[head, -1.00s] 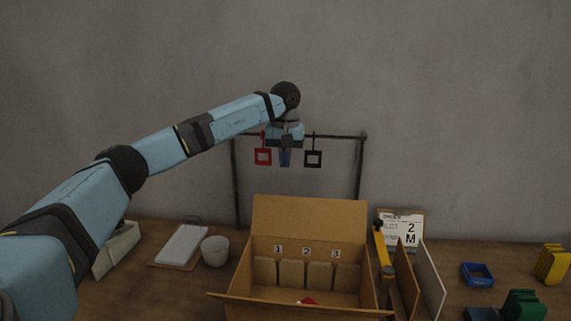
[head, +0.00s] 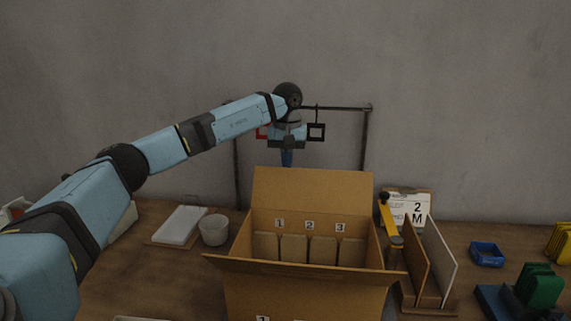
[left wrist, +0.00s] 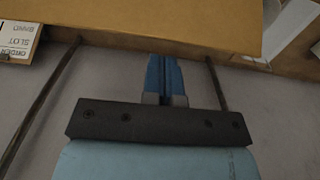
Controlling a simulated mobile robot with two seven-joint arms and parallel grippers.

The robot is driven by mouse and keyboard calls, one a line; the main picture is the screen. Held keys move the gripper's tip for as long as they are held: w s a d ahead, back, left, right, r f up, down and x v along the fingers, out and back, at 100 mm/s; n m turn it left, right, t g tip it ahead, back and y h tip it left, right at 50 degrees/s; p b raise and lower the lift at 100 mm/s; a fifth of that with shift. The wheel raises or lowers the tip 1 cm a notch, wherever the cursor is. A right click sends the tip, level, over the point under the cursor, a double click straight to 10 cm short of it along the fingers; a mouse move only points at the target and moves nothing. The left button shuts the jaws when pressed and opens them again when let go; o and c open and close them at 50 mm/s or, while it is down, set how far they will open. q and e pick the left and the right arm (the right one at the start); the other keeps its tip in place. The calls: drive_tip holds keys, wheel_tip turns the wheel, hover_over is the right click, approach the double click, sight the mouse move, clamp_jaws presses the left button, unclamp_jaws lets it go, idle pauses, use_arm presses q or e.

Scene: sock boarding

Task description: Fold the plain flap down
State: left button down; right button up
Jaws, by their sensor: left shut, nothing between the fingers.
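A plain brown cardboard flap (head: 311,190) stands up from the back wall of the open box (head: 305,297). It also fills the top of the left wrist view (left wrist: 160,22). The front flap (head: 300,270) sticks outward toward me. My left gripper (head: 287,162) is shut and empty, its blue fingers pointing down at the back flap's top edge, left of its middle. In the left wrist view the fingers (left wrist: 166,60) end close to the cardboard edge; I cannot tell whether they touch. My right gripper is not in view.
A dark rail frame (head: 345,108) with a hanging black square (head: 316,132) stands behind the box. A yellow-handled tool (head: 386,212), upright boards (head: 438,255) and a blue bin (head: 487,254) are right.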

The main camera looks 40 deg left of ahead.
use_arm(q)
hover_over(283, 201)
drive_tip(key=shift+w+a+r, duration=0.15)
drive_tip(key=shift+w+a, duration=0.1)
drive_tip(key=shift+s+d, duration=0.15)
drive_tip(key=shift+s, duration=0.15)
drive_tip(key=shift+f, duration=0.2)
drive_tip(key=shift+s+d, duration=0.1)
drive_tip(key=shift+s, duration=0.05)
drive_tip(key=s+d+r, duration=0.1)
drive_tip(key=s+d, duration=0.2)
drive_tip(key=s, duration=0.2)
drive_tip(key=shift+s+d, duration=0.2)
drive_tip(key=shift+s, duration=0.05)
drive_tip(key=shift+f, duration=0.15)
